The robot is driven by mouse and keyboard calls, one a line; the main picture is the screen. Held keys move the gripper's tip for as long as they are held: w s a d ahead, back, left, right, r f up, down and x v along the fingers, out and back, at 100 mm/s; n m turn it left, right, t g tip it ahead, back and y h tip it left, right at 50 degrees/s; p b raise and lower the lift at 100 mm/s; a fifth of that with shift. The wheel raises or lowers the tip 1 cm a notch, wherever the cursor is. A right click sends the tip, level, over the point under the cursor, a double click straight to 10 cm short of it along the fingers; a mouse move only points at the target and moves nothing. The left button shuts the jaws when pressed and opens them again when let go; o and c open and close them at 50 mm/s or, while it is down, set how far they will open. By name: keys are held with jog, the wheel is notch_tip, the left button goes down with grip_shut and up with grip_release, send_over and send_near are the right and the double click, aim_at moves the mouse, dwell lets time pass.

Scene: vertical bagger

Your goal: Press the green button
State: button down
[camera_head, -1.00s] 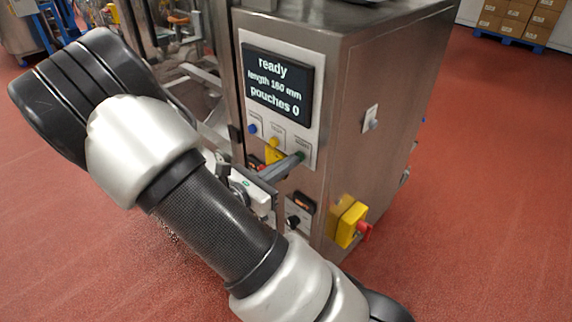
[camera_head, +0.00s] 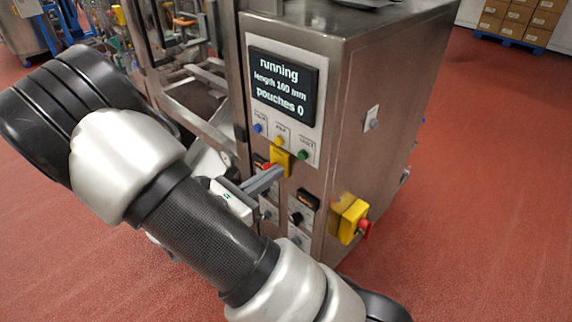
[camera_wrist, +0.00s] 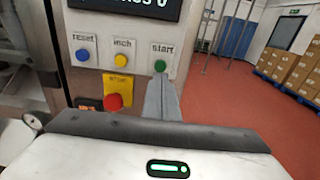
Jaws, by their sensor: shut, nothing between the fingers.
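The green button (camera_head: 303,154) sits at the right end of a row of buttons under the screen on the steel machine's front. In the wrist view the green button (camera_wrist: 160,66) is under a "start" label. The screen (camera_head: 281,84) reads "running", length 160 mm, pouches 0. My gripper (camera_head: 279,172) is shut and empty. Its tips are below and left of the green button in the head view, apart from it. In the wrist view my gripper's tips (camera_wrist: 161,80) show just below the green button.
A blue button (camera_head: 257,128) and a yellow button (camera_head: 279,141) sit left of the green one. A red stop button (camera_wrist: 113,101) on a yellow plate is below them. A yellow box with a red knob (camera_head: 350,222) juts from the machine's side. Red floor is open at right.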

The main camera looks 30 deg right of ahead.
jog(key=v, duration=0.6)
jog(key=shift+a, duration=0.2)
jog(key=shift+s+r, duration=0.1)
dwell(2.8)
